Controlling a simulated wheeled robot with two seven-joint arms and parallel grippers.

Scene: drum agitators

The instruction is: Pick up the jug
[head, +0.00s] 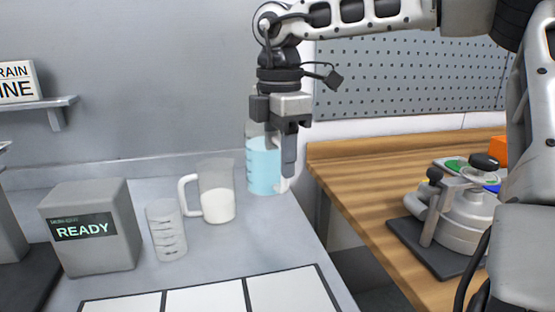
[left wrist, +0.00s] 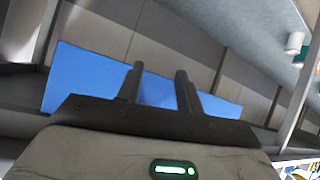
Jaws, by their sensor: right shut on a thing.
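A clear jug with blue liquid (head: 263,168) is upright near the right edge of the grey bench, at the back. My right gripper (head: 288,172) points down at the jug's right side and is shut on its pale handle, which the fingers partly hide. I cannot tell whether the jug's base touches the bench. A second jug (head: 217,206), with white contents and a white handle on its left, stands to its left on the bench. My left gripper (left wrist: 160,86) shows in the left wrist view, with its fingers apart and nothing between them.
A clear graduated beaker (head: 166,230) and a grey box reading READY (head: 90,228) stand further left. White panels (head: 205,298) lie at the bench front. A gap separates the bench from a wooden table (head: 375,185) holding a metal device (head: 462,222).

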